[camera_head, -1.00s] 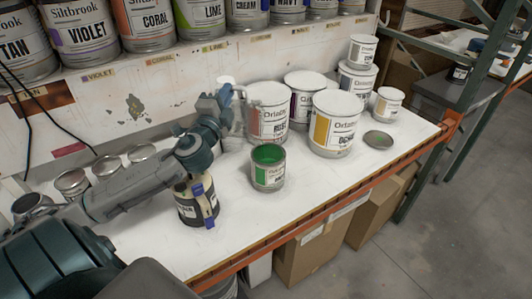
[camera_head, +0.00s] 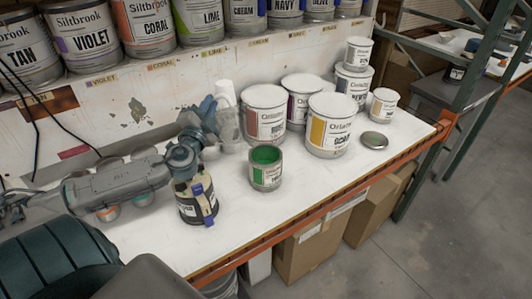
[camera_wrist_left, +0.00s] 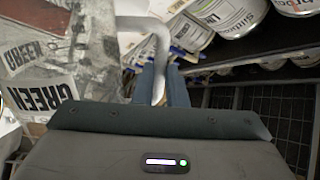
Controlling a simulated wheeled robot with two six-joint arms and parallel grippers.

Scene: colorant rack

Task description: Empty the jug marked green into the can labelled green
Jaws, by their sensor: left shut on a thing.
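The can labelled green (camera_head: 266,174) stands open on the white bench, with green inside its rim. My left gripper (camera_head: 208,112) is behind and left of that can, at the jug (camera_head: 229,126), a greyish see-through vessel. In the left wrist view the jug (camera_wrist_left: 92,55) fills the left side and bears "GREEN" labels. Its pale curved handle (camera_wrist_left: 157,42) passes between the blue fingers of my left gripper (camera_wrist_left: 171,85), which is shut on it. The jug is apart from the can. Its contents and whether its base touches the bench are unclear. My right gripper is not seen.
A dark jar (camera_head: 192,209) with blue and yellow on it stands at the front left. Large white cans (camera_head: 330,140) stand right of the green can. A lid (camera_head: 373,140) lies near the bench's right edge. Small jars (camera_head: 105,212) sit partly hidden by my left arm.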

